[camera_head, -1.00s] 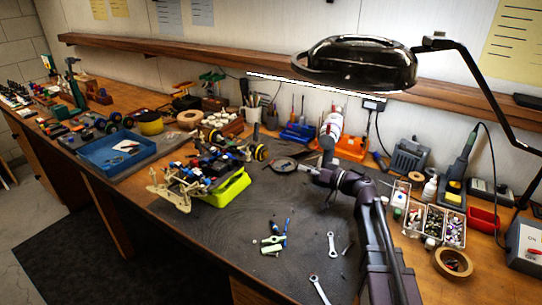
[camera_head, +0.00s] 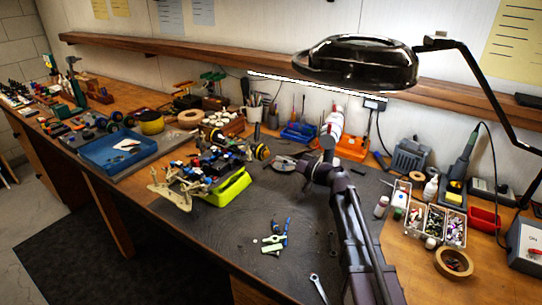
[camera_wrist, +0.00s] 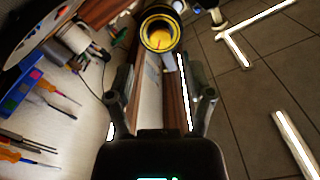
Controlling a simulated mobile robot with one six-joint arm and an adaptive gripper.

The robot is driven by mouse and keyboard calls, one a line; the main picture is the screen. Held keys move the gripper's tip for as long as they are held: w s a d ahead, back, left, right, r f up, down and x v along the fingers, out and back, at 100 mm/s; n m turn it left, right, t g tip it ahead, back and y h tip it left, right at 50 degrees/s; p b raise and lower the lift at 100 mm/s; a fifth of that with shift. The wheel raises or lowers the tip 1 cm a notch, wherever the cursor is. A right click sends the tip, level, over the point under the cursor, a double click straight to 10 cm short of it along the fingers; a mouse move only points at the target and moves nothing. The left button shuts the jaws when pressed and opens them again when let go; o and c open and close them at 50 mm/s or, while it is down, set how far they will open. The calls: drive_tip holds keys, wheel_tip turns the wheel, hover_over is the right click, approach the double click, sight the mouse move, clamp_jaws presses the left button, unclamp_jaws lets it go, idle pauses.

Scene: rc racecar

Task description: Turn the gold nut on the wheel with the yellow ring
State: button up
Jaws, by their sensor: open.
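The car (camera_head: 208,168) sits on a bright yellow-green stand (camera_head: 228,188) on the dark mat. In the wrist view this wheel (camera_wrist: 158,32) is at the top, facing the camera, with an orange-gold centre. The gold nut's outline is too small to make out. My gripper (camera_wrist: 161,98) is open and empty, its fingers apart below the wheel in that picture. In the head view my gripper (camera_head: 304,162) is small and right of the wheel, apart from it.
A parts tray (camera_head: 433,224) and a small bottle (camera_head: 381,207) stand to the right. A lamp (camera_head: 360,62) hangs above. The mat between car and arm is largely clear.

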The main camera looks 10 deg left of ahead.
sight(268, 154)
drive_tip(key=shift+x, duration=2.7)
clamp_jaws()
